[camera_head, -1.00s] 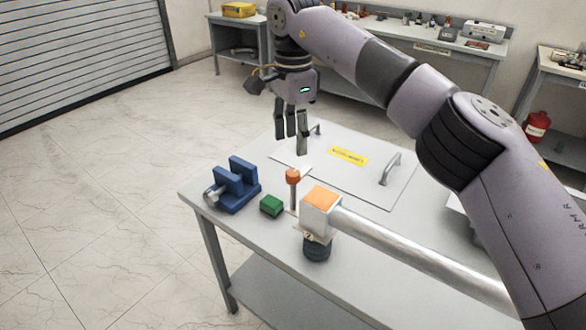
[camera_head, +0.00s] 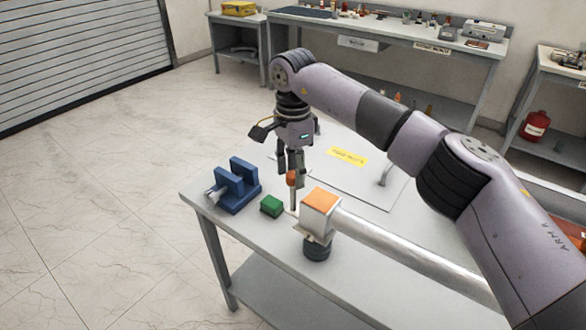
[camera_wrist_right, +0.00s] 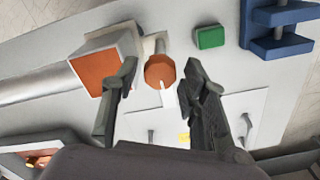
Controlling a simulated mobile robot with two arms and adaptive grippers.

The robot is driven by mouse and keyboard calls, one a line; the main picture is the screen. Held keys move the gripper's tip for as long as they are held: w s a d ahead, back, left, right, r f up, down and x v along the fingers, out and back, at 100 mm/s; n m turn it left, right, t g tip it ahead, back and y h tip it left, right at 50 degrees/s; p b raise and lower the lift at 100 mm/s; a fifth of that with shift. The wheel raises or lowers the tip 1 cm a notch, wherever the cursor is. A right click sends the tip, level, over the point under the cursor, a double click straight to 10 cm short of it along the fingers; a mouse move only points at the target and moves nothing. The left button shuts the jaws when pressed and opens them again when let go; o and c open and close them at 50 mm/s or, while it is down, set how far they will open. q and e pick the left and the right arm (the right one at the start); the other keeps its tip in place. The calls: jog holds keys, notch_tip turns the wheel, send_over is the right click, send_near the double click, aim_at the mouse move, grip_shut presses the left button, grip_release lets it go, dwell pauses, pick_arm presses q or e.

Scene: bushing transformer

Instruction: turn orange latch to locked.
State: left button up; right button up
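The orange latch (camera_head: 292,180) is a small orange knob on a thin upright stem, standing on the table near the white box. In the right wrist view the orange knob (camera_wrist_right: 160,70) lies between my two fingertips, with a pale bar running from it. My right gripper (camera_head: 290,170) points down from above, its fingertips close to the knob. In the right wrist view the right gripper (camera_wrist_right: 160,78) is open, with gaps to the knob on both sides. Contact cannot be told. My left gripper is not in view.
A white box with an orange top (camera_head: 321,200) and a thick silver pipe (camera_head: 410,252) stand right of the latch. A green block (camera_head: 271,206) and a blue vise-like fixture (camera_head: 237,186) sit left. A panel with handles and a yellow label (camera_head: 347,157) lies behind.

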grip_shut()
jog(key=shift+m, duration=0.3)
jog(key=m+b, duration=0.1)
jog(key=m, duration=0.2)
jog(key=shift+m, duration=0.4)
jog(key=m, duration=0.4)
jog(key=shift+m+b, duration=0.3)
jog(key=shift+b, duration=0.1)
jog(key=m, duration=0.4)
jog(key=shift+b, duration=0.35)
jog(key=m, duration=0.4)
jog(key=shift+w+r+m+b, duration=0.1)
jog(key=shift+m+b, duration=0.2)
jog(key=shift+b, duration=0.05)
